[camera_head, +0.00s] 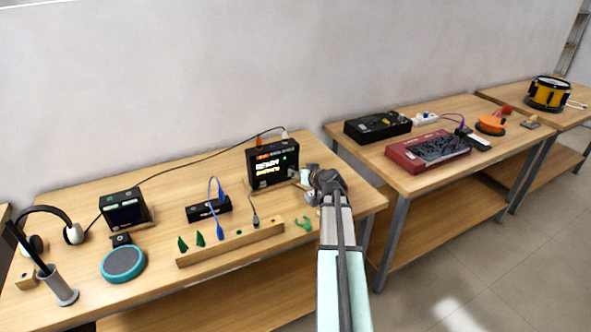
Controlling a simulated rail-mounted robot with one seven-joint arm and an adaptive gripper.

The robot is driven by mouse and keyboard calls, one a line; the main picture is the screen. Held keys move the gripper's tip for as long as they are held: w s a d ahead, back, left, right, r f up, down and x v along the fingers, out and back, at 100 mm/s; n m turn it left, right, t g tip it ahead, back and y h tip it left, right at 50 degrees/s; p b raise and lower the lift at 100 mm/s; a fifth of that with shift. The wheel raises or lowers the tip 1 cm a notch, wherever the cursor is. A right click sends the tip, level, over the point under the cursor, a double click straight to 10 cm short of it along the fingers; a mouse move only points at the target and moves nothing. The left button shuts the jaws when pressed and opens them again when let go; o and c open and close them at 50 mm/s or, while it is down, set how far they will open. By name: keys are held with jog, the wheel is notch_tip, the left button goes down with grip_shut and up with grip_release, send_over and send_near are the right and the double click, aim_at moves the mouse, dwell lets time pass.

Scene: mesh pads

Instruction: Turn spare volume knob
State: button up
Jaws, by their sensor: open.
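My gripper (303,177) is at the right end of the near table, close to the right side of a black box with a lit screen (268,166). It is open; its fingertips are small and partly hidden, and I cannot tell whether they touch the box. No knob can be made out for certain. A small wooden block with a dark spot (27,281) lies at the table's left end. Another small block with a dark top (530,122) lies on the right-hand table. I cannot tell whether either carries the spare volume knob.
A teal round speaker (123,263) and headphones (72,233) are left.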

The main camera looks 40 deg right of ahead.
jog(key=shift+x, duration=1.55)
grip_shut()
jog(key=shift+f+b, duration=0.15)
jog(key=shift+b, duration=0.2)
jog(key=shift+d+m+b, duration=0.1)
jog(key=shift+m+b, duration=0.3)
jog(key=shift+b, duration=0.25)
jog(key=shift+y, duration=0.3)
